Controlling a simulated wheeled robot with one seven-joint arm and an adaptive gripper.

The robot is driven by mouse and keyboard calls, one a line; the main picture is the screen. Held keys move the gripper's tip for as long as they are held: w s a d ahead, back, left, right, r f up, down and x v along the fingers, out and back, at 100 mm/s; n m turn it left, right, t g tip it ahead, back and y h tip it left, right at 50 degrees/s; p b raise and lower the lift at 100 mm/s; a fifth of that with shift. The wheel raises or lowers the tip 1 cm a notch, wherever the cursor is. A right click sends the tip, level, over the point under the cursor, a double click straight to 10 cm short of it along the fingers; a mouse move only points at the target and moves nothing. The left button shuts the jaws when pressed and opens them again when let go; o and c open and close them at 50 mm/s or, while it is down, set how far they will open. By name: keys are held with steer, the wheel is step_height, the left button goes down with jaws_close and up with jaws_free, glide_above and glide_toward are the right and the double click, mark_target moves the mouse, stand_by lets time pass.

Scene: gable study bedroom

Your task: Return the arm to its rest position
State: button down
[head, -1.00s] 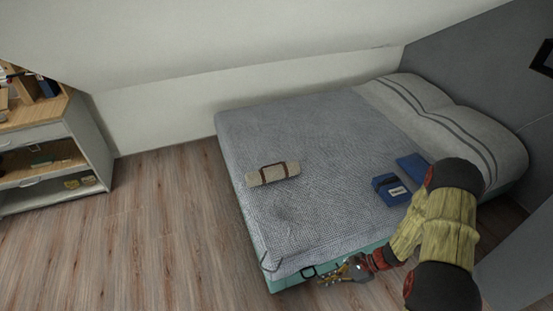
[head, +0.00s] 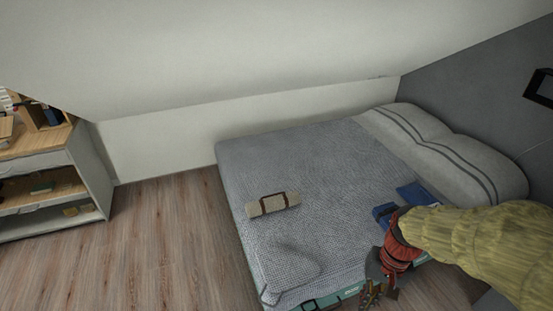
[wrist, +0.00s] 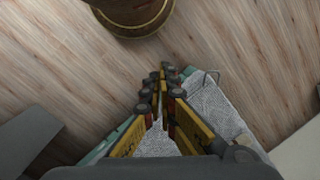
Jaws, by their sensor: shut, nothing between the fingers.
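My gripper (head: 371,296) is at the bottom of the head view, by the near edge of the bed, with my yellow-sleeved arm reaching in from the right. In the wrist view my gripper (wrist: 162,82) has its fingertips together, with nothing held between them. The grey bedspread and the wood floor show behind the fingers there. My arm hides part of the bed's near right side in the head view.
The bed (head: 320,170) carries a rolled beige bundle (head: 273,205) and two blue items, one a box (head: 384,213), partly hidden by my arm. A shelf unit (head: 90,170) stands at far left. The wood floor (head: 165,240) between is clear. A dark round object (wrist: 130,12) tops the wrist view.

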steer(key=s+a+r+n+t, duration=0.1)
steer(key=s+r+t, duration=0.1)
steer(key=r, duration=0.7)
steer(key=s+a+r+n+t+h, duration=0.1)
steer(key=s+a+r+n+t, duration=0.1)
steer(key=r, duration=0.7)
steer(key=s+t+p, duration=0.1)
steer(key=t, duration=0.1)
steer(key=shift+a+r+n+t+h, duration=0.15)
steer(key=shift+a+n+t+h, duration=0.05)
steer(key=shift+n+t+h, duration=0.1)
